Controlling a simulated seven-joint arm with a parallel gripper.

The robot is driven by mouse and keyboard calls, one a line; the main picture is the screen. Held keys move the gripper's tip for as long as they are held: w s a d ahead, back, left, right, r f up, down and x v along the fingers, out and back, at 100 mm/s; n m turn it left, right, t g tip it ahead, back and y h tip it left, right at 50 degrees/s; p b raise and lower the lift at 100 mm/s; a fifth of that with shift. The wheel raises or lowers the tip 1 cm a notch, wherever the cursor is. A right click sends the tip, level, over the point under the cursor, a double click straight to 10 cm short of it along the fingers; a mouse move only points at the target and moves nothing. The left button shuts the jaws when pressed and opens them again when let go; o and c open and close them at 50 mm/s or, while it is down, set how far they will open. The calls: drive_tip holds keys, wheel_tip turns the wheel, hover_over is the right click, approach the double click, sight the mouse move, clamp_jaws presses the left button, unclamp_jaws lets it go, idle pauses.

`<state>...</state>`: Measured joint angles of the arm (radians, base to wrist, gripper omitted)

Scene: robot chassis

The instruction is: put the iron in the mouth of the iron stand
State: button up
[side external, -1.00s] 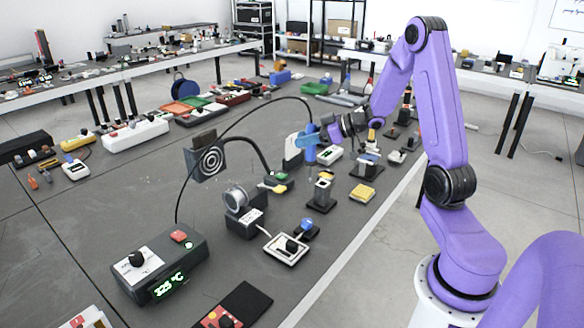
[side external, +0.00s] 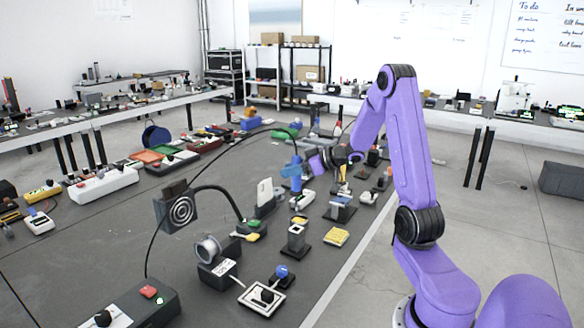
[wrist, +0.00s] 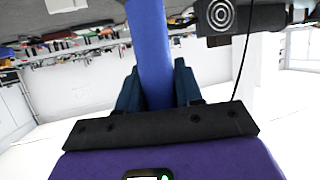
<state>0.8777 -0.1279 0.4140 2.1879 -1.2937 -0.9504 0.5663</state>
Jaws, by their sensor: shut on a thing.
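The iron (side external: 295,178) has a blue handle and stands roughly upright in the side view, with a thin black cable arching from its top. My gripper (side external: 308,164) is shut on its handle from the right. In the wrist view the blue handle (wrist: 150,45) lies between the two dark fingers (wrist: 157,88). The iron's tip is too small to make out.
A yellow pad (side external: 336,237) lies right of the block. More small tools crowd the bench behind the iron.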

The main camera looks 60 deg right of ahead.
sight(292, 191)
drive_tip(key=shift+f, duration=6.55)
drive_tip(key=o, duration=1.1)
drive_tip(key=shift+c, duration=0.2)
drive_tip(key=v, duration=1.7)
drive_tip(key=shift+s, duration=0.15)
